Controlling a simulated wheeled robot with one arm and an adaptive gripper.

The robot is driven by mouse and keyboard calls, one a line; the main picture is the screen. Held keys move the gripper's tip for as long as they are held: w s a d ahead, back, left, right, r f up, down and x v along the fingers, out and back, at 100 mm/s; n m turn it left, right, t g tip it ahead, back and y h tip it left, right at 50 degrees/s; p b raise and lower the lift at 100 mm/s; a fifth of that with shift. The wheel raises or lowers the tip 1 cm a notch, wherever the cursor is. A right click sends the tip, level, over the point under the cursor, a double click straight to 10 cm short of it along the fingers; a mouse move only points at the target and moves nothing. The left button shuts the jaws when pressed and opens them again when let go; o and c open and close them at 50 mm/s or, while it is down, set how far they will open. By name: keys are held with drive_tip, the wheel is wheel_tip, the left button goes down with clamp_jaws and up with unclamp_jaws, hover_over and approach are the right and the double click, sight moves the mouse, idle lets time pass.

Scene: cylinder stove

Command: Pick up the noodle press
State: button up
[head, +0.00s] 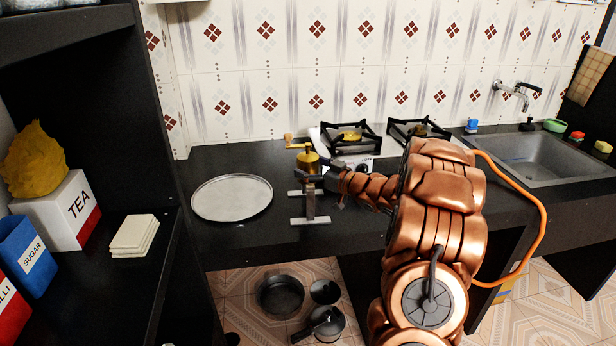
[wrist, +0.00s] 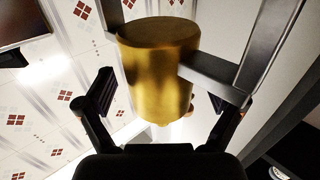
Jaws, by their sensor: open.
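The noodle press (head: 308,160) stands upright on the black counter, left of the stove. It has a brass cylinder, a crank handle at the upper left and a grey stand with two flat silver feet. My gripper (head: 324,175) is at the press from the right side, level with the lower part of the cylinder. In the wrist view the brass cylinder (wrist: 158,70) lies between the two spread fingers of my gripper (wrist: 163,98), with gaps visible on both sides. My gripper is open. My arm and gripper hide part of the press's right side in the head view.
A round metal plate (head: 232,197) lies on the counter just left of the press. A gas stove (head: 352,137) is behind, and a sink (head: 540,157) is at the right. A side shelf at left holds a tea box (head: 75,212) and white tiles (head: 134,236). Pans (head: 281,294) are below.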

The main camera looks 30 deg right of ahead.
drive_tip(key=shift+w+a, duration=0.1)
drive_tip(key=shift+w, duration=0.2)
clamp_jaws()
idle(0.7)
